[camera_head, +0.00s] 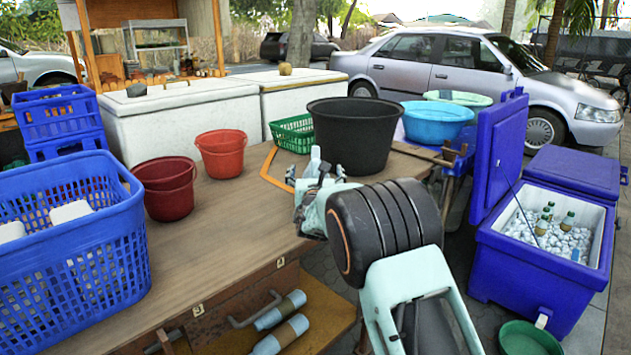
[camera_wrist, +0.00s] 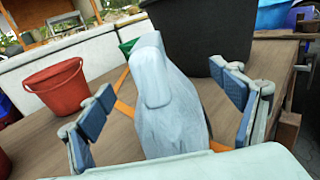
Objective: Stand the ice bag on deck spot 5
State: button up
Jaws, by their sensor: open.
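The ice bag, a pale blue-white pouch with a folded top, stands roughly upright in the wrist view (camera_wrist: 172,115). Only its top shows in the head view (camera_head: 315,160), the rest hidden by my gripper. My gripper (camera_wrist: 168,100) is open, with one blue-padded finger on each side of the bag and visible gaps between. In the head view my gripper (camera_head: 318,188) is low over the table's right part. An orange outline (camera_head: 273,172) lies on the wooden table (camera_head: 215,235) around the bag's place.
A large black tub (camera_head: 352,135) stands close behind my gripper. Red buckets (camera_head: 221,153) and a blue basket (camera_head: 70,245) stand to the left. A green basket (camera_head: 293,133) is behind. A blue cooler (camera_head: 540,240) with ice and bottles stands off the table's right.

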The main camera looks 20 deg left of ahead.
jog(key=p+v, duration=0.1)
jog(key=v, duration=1)
